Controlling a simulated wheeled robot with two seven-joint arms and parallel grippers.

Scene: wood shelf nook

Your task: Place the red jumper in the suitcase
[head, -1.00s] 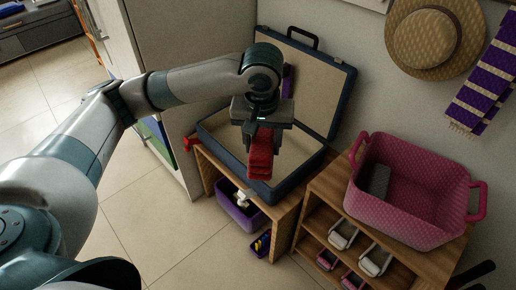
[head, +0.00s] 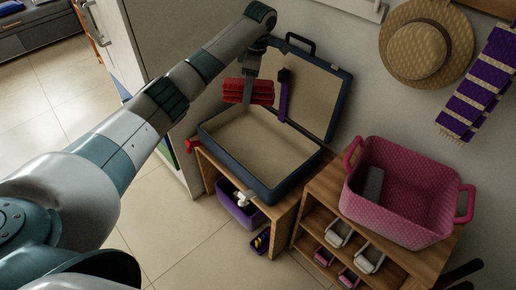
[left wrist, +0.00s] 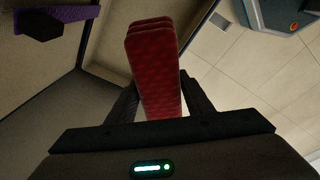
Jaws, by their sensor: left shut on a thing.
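The red jumper (head: 248,91) is a folded, layered red bundle. My left gripper (head: 249,84) is shut on it and holds it in the air near the back left of the open suitcase. In the left wrist view the jumper (left wrist: 155,75) stands between the two dark fingers (left wrist: 160,105). The suitcase (head: 222,146) is dark blue with a beige lining and lies open on the wooden shelf, its lid leaning up against the wall. Its visible floor is bare. A purple strap-like thing (head: 283,102) shows against the lid. My right gripper is not in view.
A pink basket (head: 398,205) with a grey thing inside stands on the wooden unit to the right. A purple bin (head: 238,208) sits under the suitcase. A hat (head: 427,42) and a purple striped scarf (head: 487,85) hang on the wall. A white cabinet is at left.

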